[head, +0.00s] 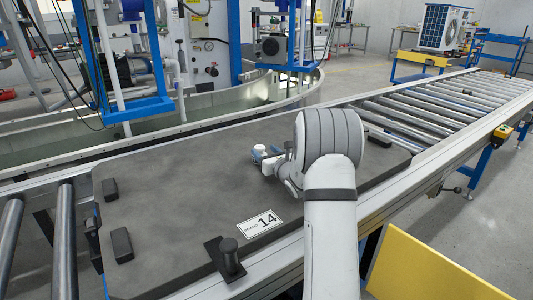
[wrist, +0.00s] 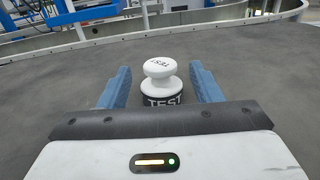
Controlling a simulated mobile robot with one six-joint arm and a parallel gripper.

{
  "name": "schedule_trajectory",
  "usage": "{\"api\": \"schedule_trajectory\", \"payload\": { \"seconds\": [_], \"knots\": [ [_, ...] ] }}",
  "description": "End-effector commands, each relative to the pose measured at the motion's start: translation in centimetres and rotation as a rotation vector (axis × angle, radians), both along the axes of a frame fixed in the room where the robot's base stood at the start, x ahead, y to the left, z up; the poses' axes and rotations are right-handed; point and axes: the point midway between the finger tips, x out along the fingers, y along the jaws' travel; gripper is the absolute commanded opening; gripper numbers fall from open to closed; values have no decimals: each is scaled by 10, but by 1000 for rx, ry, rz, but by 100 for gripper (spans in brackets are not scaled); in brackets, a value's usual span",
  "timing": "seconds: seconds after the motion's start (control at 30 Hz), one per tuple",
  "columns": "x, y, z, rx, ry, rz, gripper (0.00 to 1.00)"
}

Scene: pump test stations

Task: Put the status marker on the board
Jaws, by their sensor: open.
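The status marker (wrist: 160,85) is a white knob with a wide rim and a black band reading TEST. In the wrist view it stands upright between the two blue fingers of my gripper (wrist: 160,88), with a gap on each side. Its foot is hidden behind the gripper's dark front edge. In the head view the marker's white top (head: 259,149) shows at my gripper (head: 266,158), over the dark grey board (head: 185,185). The gripper is open. I cannot tell whether the marker touches the board. My arm covers part of the board's right side.
The board lies on a roller conveyor (head: 440,110) and carries a label with 14 (head: 259,223), small black blocks (head: 122,245) and a black post (head: 230,258). A curved metal-rimmed basin (head: 180,120) and pump rigs stand behind. A yellow panel (head: 425,265) is at front right.

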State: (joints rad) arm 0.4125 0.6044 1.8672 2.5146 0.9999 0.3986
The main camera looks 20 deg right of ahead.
Motion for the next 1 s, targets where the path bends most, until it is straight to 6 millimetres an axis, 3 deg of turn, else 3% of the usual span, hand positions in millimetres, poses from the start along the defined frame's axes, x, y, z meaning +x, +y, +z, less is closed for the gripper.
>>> {"api": "schedule_trajectory", "payload": {
  "seconds": [0.17, 0.5, 0.7, 1.0],
  "knots": [
    [-6, -2, 3, 1, 1, -2, 58],
    [-76, -10, 4, 2, 2, -4, 58],
    [-108, -13, 3, 1, 2, -3, 58],
    [-120, -14, 3, 0, 0, -2, 58]
  ]
}}
